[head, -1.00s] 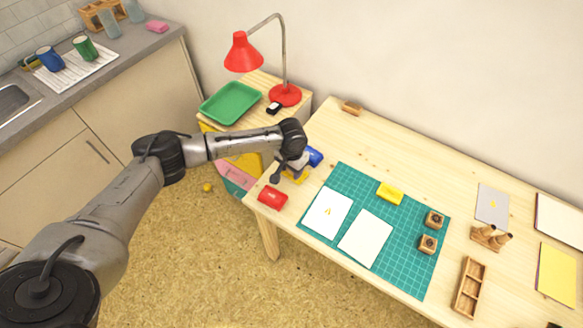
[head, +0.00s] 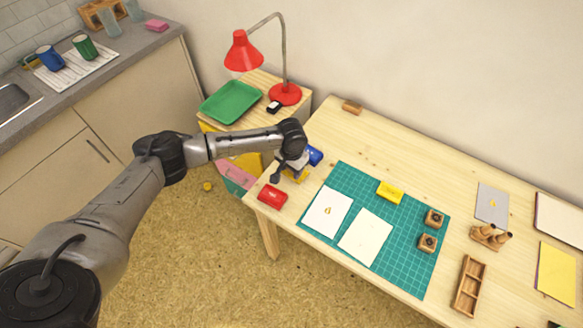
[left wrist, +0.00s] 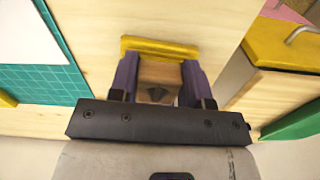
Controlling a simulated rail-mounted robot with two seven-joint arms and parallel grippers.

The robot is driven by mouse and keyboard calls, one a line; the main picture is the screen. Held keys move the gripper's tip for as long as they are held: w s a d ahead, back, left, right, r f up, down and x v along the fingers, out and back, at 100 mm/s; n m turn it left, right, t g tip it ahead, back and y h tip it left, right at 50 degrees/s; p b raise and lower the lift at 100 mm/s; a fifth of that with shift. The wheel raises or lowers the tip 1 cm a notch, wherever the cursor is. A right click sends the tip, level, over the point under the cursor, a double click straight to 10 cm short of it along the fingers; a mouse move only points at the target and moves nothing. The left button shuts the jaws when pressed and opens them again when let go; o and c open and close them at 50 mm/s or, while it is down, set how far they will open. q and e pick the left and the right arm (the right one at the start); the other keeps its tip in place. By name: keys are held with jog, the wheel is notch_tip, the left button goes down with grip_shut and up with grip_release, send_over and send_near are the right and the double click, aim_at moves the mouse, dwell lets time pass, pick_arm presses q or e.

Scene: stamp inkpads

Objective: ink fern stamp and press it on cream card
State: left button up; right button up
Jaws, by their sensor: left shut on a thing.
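My left gripper (head: 291,171) is at the left end of the table, over a yellow inkpad (head: 300,176). In the left wrist view its purple fingers (left wrist: 160,76) are shut on a wooden stamp (left wrist: 158,73) with a dark mark on it. The stamp's far end is at the yellow inkpad (left wrist: 160,45); I cannot tell whether they touch. The stamp's printing face is hidden. A blank cream card (head: 365,236) lies on the green mat (head: 400,275). Beside it is a whiter card (head: 325,215) with a small yellowish mark. My right gripper is not in view.
A red inkpad (head: 272,197) and a blue one (head: 315,156) flank the yellow inkpad. Two wooden stamps (head: 434,219) (head: 428,243) and a yellow block (head: 390,192) are on the mat. A wooden tray (head: 468,286) stands to the right. A red lamp (head: 285,94) stands behind.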

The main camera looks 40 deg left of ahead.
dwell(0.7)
pick_arm(q)
jog(key=shift+f+p, duration=0.15)
jog(key=shift+p, duration=0.35)
dwell(0.6)
dwell(0.6)
jog(key=shift+p, duration=0.35)
jog(key=shift+s+r+p, duration=0.1)
jog(key=shift+r+p, duration=0.55)
jog(key=shift+p, duration=0.1)
jog(key=shift+r, duration=0.2)
